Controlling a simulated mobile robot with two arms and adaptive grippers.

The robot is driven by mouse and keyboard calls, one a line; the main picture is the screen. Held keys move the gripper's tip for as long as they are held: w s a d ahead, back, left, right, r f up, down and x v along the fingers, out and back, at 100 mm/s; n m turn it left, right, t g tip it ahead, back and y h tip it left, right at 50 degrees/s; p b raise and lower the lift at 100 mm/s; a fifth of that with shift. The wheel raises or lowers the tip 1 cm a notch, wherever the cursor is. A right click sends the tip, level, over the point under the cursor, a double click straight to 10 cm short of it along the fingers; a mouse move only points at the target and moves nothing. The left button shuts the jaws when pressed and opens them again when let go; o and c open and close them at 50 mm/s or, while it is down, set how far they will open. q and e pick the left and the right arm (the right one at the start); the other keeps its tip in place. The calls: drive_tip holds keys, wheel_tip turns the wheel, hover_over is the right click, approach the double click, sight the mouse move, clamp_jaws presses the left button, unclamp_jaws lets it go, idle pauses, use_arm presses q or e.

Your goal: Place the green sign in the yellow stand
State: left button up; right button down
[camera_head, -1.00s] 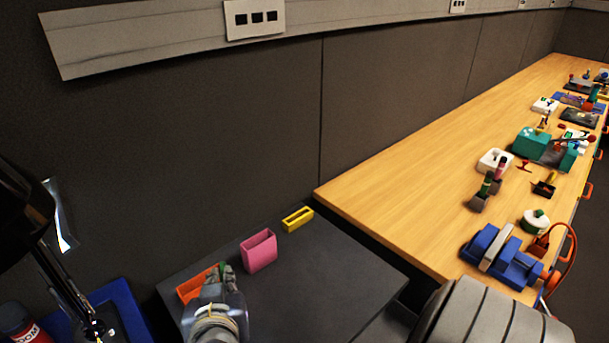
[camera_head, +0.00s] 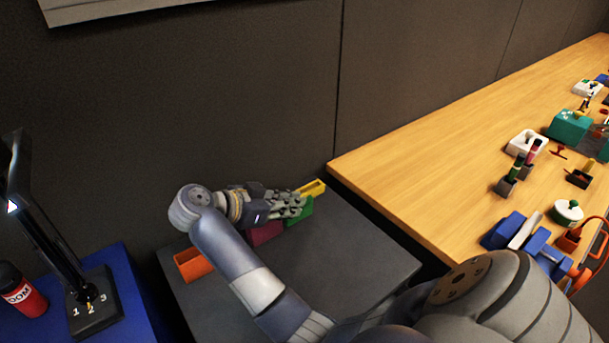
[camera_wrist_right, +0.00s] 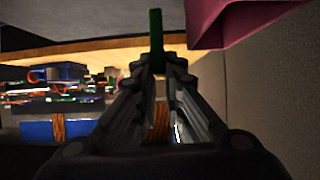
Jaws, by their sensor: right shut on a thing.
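The green sign (camera_head: 302,214) is held in my right gripper (camera_head: 296,203), which is shut on it. In the right wrist view the green sign (camera_wrist_right: 156,38) shows edge-on as a thin strip between the fingertips (camera_wrist_right: 160,68). The yellow stand (camera_head: 313,187) is at the far corner of the dark grey table, just beyond the fingertips. The fingers and sign hide part of it, and I cannot tell whether the sign touches it. My left gripper is not in view.
A pink stand (camera_head: 265,235) is partly hidden under my right gripper and shows large in the wrist view (camera_wrist_right: 235,20). An orange stand (camera_head: 193,264) is nearer on the grey table (camera_head: 350,255). A dark wall rises behind. The wooden bench (camera_head: 420,150) is to the right.

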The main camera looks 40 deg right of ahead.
drive_tip(key=shift+w+d+f+b, duration=0.1)
drive_tip(key=shift+w+d+f, duration=0.7)
drive_tip(key=shift+w+d, duration=0.8)
drive_tip(key=shift+w+d+f+b, duration=0.15)
drive_tip(key=shift+w+d+f, duration=0.85)
drive_tip(key=shift+d, duration=1.15)
drive_tip(key=shift+w+d+f+b, duration=0.1)
drive_tip(key=shift+w+d+f, duration=0.55)
drive_tip(key=shift+w+d, duration=1.05)
drive_tip(key=shift+s+d, duration=0.15)
drive_tip(key=shift+s, duration=0.05)
drive_tip(key=shift+f, duration=0.15)
drive_tip(key=c, duration=1.7)
unclamp_jaws()
